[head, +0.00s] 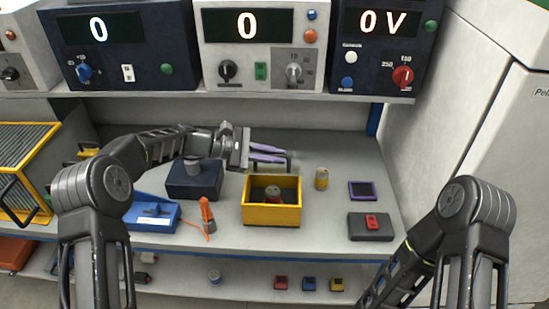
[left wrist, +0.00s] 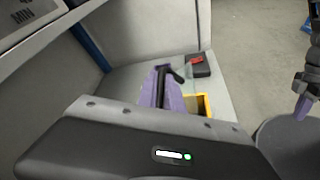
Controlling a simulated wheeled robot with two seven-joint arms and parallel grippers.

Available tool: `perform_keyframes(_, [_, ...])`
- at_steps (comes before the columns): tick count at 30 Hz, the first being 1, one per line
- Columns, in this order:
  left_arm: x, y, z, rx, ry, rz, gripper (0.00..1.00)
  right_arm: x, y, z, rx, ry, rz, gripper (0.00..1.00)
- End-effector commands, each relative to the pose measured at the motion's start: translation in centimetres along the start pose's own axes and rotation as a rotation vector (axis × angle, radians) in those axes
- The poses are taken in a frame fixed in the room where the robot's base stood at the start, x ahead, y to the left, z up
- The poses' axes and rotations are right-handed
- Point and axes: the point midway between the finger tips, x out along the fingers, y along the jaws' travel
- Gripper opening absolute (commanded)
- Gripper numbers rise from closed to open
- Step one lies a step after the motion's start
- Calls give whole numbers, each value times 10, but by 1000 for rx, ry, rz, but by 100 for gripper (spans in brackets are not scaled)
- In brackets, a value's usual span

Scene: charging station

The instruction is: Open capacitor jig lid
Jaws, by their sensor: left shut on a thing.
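The yellow open-topped jig box (head: 270,213) stands on the bench, with a dark and reddish round part (head: 272,194) inside. Its front and interior show; the yellow rim also shows in the left wrist view (left wrist: 206,104). My left gripper (head: 268,153), with purple fingers, is behind and above the box, shut on a black handle (left wrist: 175,74). The lid looks clear and is hard to make out; a faint see-through panel (head: 296,172) seems to stand raised at the box's back. My right gripper (left wrist: 302,108) shows only as a purple fingertip in the left wrist view.
A yellow can (head: 321,179), a purple-framed pad (head: 362,190) and a grey box with a red button (head: 371,229) are right of the jig. An orange tool (head: 208,215), blue tray (head: 150,212) and dark box (head: 193,184) are left. A shelf of meters (head: 250,94) overhangs behind.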

Motion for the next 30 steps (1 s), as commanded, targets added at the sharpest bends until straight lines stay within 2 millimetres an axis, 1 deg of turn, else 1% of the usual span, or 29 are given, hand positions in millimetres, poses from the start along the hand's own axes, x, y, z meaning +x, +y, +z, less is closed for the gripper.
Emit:
perform_keyframes(11, [0, 1, -1, -10, 2, -3, 0, -1, 0, 0, 0, 0, 1, 0])
perform_keyframes(12, [0, 1, -1, -10, 2, -3, 12, -1, 0, 0, 0, 0, 0, 0])
perform_keyframes(20, [0, 1, -1, -10, 1, -3, 33, -1, 0, 0, 0, 0, 0, 0])
perform_keyframes(27, [0, 1, -1, -9, 0, -3, 33, -1, 0, 0, 0, 0, 0, 0])
perform_keyframes(30, [-4, 1, -1, -9, 0, -3, 33, 1, 0, 0, 0, 0, 0, 0])
